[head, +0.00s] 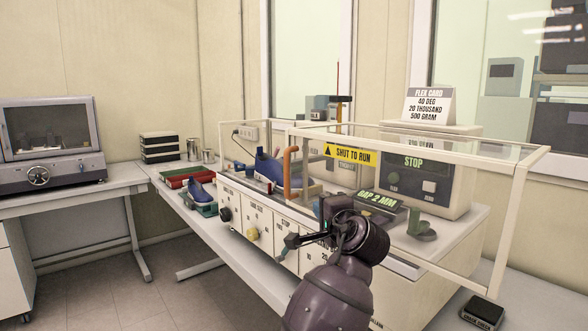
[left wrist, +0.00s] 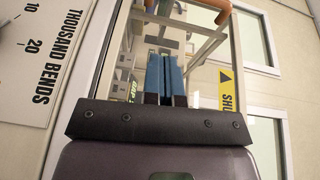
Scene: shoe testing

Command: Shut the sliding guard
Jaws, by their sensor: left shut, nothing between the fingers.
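The sliding guard (head: 546,185) is a clear panel in a cream frame on the test machine, with a yellow "SHUT TO RUN" label (head: 350,154). Its orange handle (head: 291,172) stands at its left end; the handle also shows at the top of the left wrist view (left wrist: 213,8). A blue shoe (head: 268,168) sits just left of the handle. My left gripper (head: 323,208) is in front of the machine, right of and below the handle, apart from it. Its blue fingers (left wrist: 166,75) are shut and empty in the left wrist view. My right gripper is not in view.
Dials and knobs (head: 252,233) line the machine's front below the guard. A control box (head: 420,175) with a "STOP" display stands behind.

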